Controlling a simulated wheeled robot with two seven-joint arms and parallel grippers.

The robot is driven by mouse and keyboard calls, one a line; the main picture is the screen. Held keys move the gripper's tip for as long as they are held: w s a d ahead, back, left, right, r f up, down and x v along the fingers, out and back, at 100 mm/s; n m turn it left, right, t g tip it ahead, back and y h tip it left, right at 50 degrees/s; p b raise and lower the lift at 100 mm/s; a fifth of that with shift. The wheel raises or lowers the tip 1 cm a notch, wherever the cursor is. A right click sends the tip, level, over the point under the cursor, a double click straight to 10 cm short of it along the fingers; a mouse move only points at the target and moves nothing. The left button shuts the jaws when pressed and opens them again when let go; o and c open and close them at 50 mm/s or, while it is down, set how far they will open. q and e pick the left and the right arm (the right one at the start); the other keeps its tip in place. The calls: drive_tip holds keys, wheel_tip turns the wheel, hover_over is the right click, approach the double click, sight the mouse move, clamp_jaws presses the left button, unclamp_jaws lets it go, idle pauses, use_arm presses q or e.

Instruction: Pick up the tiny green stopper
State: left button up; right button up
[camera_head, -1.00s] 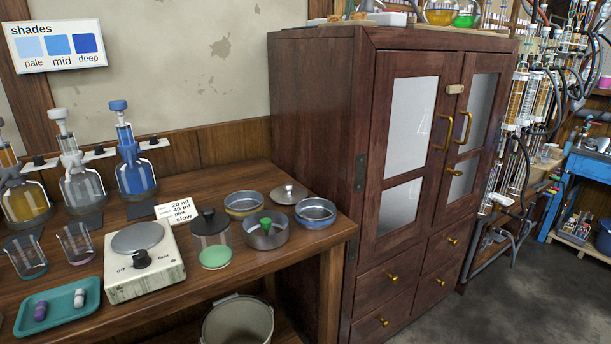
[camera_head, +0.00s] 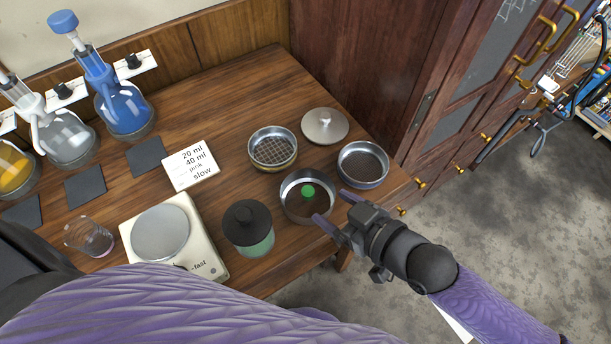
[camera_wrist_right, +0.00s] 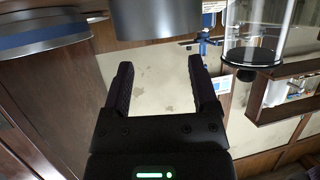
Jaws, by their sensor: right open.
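The tiny green stopper (camera_head: 308,190) sits inside a round metal dish (camera_head: 290,205) near the table's right front edge. My right gripper (camera_head: 331,208) is open and empty, just right of that dish, its fingers pointing towards it. One fingertip overlaps the dish's front right rim in the head view; I cannot tell whether it touches. In the right wrist view my open jaws (camera_wrist_right: 160,72) face a metal dish's side (camera_wrist_right: 155,22). The stopper does not show there. My left gripper is not in view.
A black-lidded jar (camera_head: 247,228) stands left of the dish. A mesh sieve (camera_head: 272,148), a metal lid (camera_head: 325,126) and another dish (camera_head: 363,165) lie close behind and right. A hotplate (camera_head: 160,232) is farther left. The cabinet (camera_head: 375,70) borders the table's right.

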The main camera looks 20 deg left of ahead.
sight(310, 192)
drive_tip(key=b+x, duration=0.1)
drive_tip(key=x, duration=0.5)
drive_tip(key=shift+w+a+f+b, duration=0.15)
drive_tip(key=shift+a+b, duration=0.05)
drive_tip(key=shift+b, duration=0.15)
drive_tip(key=shift+c, duration=0.3)
clamp_jaws()
